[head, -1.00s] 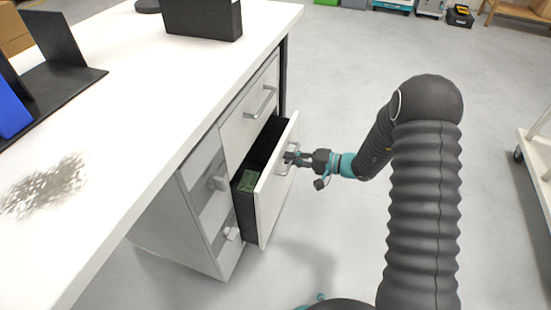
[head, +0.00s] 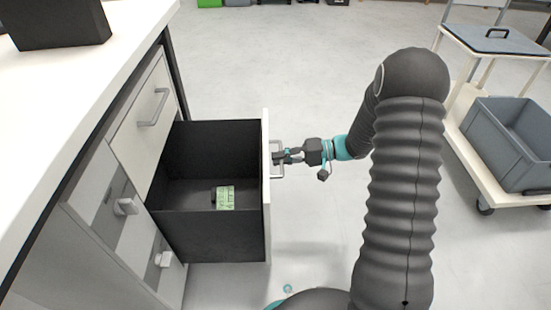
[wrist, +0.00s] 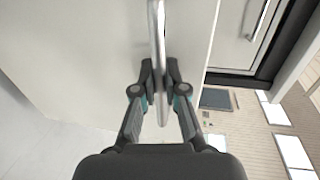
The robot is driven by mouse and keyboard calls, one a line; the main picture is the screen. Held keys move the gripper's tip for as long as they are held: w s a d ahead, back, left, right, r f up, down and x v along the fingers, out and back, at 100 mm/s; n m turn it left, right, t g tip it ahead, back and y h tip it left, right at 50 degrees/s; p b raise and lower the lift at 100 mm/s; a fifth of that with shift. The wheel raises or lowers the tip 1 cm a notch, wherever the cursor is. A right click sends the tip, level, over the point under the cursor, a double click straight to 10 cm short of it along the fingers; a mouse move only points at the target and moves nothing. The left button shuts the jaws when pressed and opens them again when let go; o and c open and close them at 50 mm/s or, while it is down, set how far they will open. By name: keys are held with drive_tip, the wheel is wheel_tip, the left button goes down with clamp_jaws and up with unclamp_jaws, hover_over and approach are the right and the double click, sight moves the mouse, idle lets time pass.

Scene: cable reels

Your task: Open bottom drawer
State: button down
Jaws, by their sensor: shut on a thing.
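The bottom drawer (head: 210,240) of the white cabinet stands well out, and its dark inside shows in the head view. A small green-labelled item (head: 225,197) lies on its floor. My gripper (head: 277,157) is at the drawer's front, shut on the metal bar handle (head: 277,174). In the wrist view the two fingers (wrist: 160,82) close on the handle bar (wrist: 157,35), beside the pale front panel (wrist: 90,50). The upper drawer (head: 145,105), with its own bar handle (head: 154,107), is shut.
A white worktop (head: 60,90) with a black box (head: 60,22) is above the cabinet. A cart (head: 535,190) with a grey crate (head: 510,140) stands at right. The floor between drawer and cart is largely clear.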

drive_tip(key=shift+d, duration=0.2)
drive_tip(key=c, duration=1.2)
unclamp_jaws()
drive_tip(key=shift+d, duration=0.1)
drive_tip(key=d, duration=0.4)
drive_tip(key=d+r, duration=0.1)
drive_tip(key=d, duration=0.2)
drive_tip(key=d+r, duration=0.1)
drive_tip(key=d, duration=0.3)
drive_tip(key=shift+d+r, duration=0.15)
drive_tip(key=shift+d, duration=0.2)
